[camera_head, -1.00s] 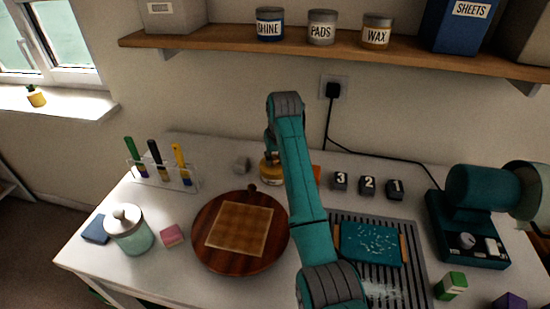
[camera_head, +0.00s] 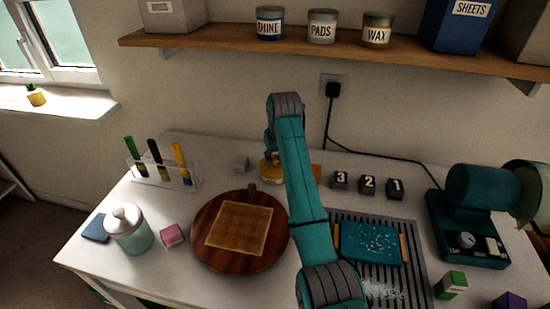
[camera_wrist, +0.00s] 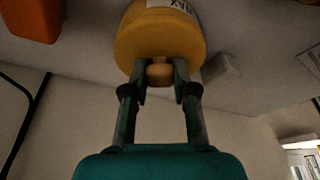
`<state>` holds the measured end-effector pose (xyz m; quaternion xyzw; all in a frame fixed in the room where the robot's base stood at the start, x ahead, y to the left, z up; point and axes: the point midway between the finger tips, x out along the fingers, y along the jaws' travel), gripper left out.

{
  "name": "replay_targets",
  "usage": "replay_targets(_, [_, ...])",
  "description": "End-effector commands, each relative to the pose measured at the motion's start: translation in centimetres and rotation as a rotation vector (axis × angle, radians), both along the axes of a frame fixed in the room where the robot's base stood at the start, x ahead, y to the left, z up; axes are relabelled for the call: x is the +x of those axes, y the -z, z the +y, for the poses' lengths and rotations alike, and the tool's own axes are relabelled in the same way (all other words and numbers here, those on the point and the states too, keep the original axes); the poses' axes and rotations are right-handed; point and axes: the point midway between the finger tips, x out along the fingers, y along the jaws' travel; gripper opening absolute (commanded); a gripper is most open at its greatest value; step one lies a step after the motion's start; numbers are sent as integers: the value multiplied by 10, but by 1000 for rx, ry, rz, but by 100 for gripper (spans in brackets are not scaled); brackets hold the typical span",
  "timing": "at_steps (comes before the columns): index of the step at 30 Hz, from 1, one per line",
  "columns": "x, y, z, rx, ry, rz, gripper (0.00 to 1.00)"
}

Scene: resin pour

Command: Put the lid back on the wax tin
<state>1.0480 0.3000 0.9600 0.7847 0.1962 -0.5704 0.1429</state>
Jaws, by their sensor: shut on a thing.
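The yellow wax tin (camera_head: 270,178) stands on the table behind the round board, partly hidden by my arm. In the wrist view its white label with dark letters (camera_wrist: 172,4) shows at the top edge. A yellow lid (camera_wrist: 150,38) with a small round knob (camera_wrist: 159,74) faces the wrist camera, in line with the tin. My gripper (camera_wrist: 160,68) is shut on the knob, one finger on each side. I cannot tell whether the lid is fully seated on the tin or just above it. In the head view my fingers are mostly hidden.
The round wooden board (camera_head: 208,254) lies in front of the tin. A small grey block (camera_head: 240,163) stands left of it, and an orange thing (camera_head: 316,171) stands right. Numbered blocks (camera_head: 367,185) and a teal machine (camera_head: 478,190) are further right. A shelf (camera_head: 220,42) hangs above.

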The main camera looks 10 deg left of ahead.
Motion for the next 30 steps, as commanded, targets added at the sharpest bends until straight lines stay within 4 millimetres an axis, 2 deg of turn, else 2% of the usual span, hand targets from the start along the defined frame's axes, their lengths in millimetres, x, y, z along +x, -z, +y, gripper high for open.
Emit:
replay_targets(13, [0, 0, 0, 0, 0, 0, 0])
replay_targets(14, [0, 0, 0, 0, 0, 0, 32])
replay_targets(17, [0, 0, 0, 0, 0, 0, 56])
replay_targets(23, [0, 0, 0, 0, 0, 0, 56])
replay_targets(27, [0, 0, 0, 0, 0, 0, 82])
replay_targets(30, [0, 0, 0, 0, 0, 0, 82])
